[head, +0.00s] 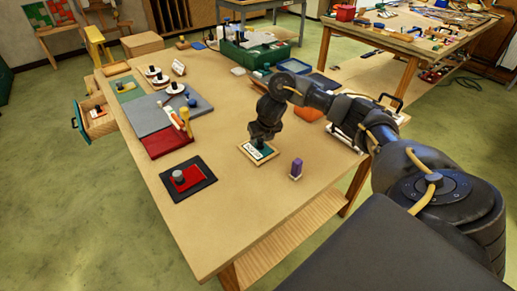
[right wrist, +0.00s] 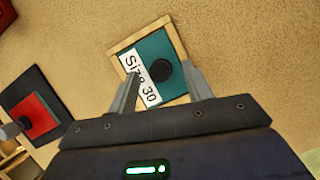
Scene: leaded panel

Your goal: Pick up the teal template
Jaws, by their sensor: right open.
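The teal template (right wrist: 152,52) is a flat teal piece with a round black knob (right wrist: 161,71) and a white label reading "Size 30". It lies in a light wooden frame (right wrist: 119,50) on the table. In the head view the template (head: 266,151) is partly hidden under my right gripper (head: 262,137). My right gripper (right wrist: 158,80) is open. Its two fingers reach over the near part of the template, one on each side of the knob; I cannot tell whether they touch it. My left gripper is not in view.
A purple-topped block (head: 297,168) stands right of the wooden frame. A black board with a red piece and grey knob (head: 187,178) lies left; it also shows in the wrist view (right wrist: 38,110). A grey board (head: 170,112) lies farther back. The table's front middle (head: 235,210) is clear.

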